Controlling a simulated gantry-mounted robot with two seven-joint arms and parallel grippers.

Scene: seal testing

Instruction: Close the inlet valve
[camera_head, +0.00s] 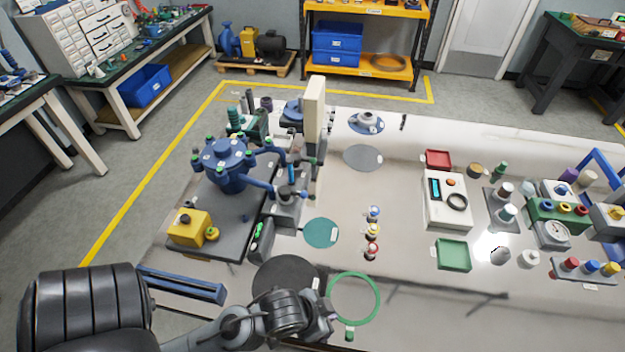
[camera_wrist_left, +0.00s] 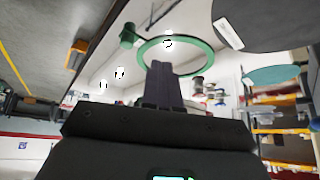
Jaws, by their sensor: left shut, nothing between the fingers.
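A blue round vessel (camera_head: 228,165) with green-tipped studs and side pipes stands on a dark plate at the left of the bench. A small fitting (camera_head: 290,193) with a blue lever-like part sits to its right; I cannot tell for sure which part is the inlet valve. My left gripper (camera_wrist_left: 162,72) is shut and empty, seen from behind in the left wrist view. In the head view the left arm comes in low, and its wrist is near the green ring (camera_head: 380,300), well apart from the vessel. My right gripper is not in view.
A yellow box (camera_head: 189,227) stands at the front of the dark plate. A tall cream column (camera_head: 314,110) rises behind the fitting. A green disc (camera_head: 321,233) and a dark disc (camera_head: 262,272) lie flat. A control box (camera_head: 447,215) stands on the right. The bench front right is mostly clear.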

